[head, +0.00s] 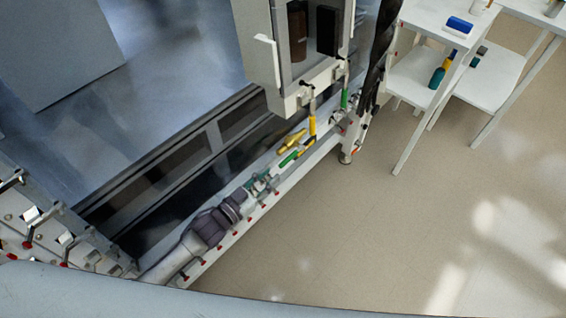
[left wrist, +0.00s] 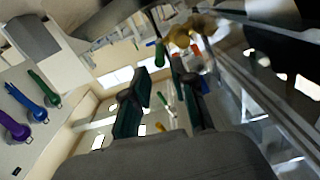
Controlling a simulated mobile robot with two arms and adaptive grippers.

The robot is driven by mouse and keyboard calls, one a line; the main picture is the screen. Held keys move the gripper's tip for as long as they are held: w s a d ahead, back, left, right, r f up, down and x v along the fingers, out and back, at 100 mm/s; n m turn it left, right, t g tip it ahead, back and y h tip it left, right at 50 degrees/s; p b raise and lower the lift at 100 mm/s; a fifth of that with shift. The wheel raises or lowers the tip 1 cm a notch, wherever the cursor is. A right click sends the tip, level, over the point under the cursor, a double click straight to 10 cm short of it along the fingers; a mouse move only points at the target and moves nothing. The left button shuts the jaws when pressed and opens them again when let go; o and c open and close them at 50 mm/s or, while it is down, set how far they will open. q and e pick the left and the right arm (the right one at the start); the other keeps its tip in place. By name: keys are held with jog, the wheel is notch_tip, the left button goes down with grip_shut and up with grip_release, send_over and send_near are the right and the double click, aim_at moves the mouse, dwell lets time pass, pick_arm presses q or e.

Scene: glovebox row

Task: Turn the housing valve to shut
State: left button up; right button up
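A white housing (head: 284,80) with a dark-windowed front stands at the top middle of the head view. Below it are a yellow lever handle (head: 312,126) and a green one (head: 344,98). A brass-yellow part (head: 292,139) and a green handle (head: 288,158) lie along the white rail lower down. I cannot tell which of these is the housing valve. My left gripper (head: 261,184) is over the rail, just short of the green handle. In the left wrist view its teal-padded fingers (left wrist: 160,100) are apart with nothing held between them. A green handle (left wrist: 160,53) and a brass part (left wrist: 181,36) show beyond them.
The white rail (head: 262,212) carries several small red-tipped fittings. White tables (head: 431,14) with small items stand at the upper right. Purple (left wrist: 14,126), blue (left wrist: 25,103) and green (left wrist: 43,87) handles show at the left wrist view's left.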

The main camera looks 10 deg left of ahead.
aim_at(283, 163)
pick_arm(q)
jog(key=x, duration=0.6)
jog(key=shift+w+d, duration=0.1)
jog(key=shift+d, duration=0.05)
jog(key=shift+c, duration=0.2)
grip_shut()
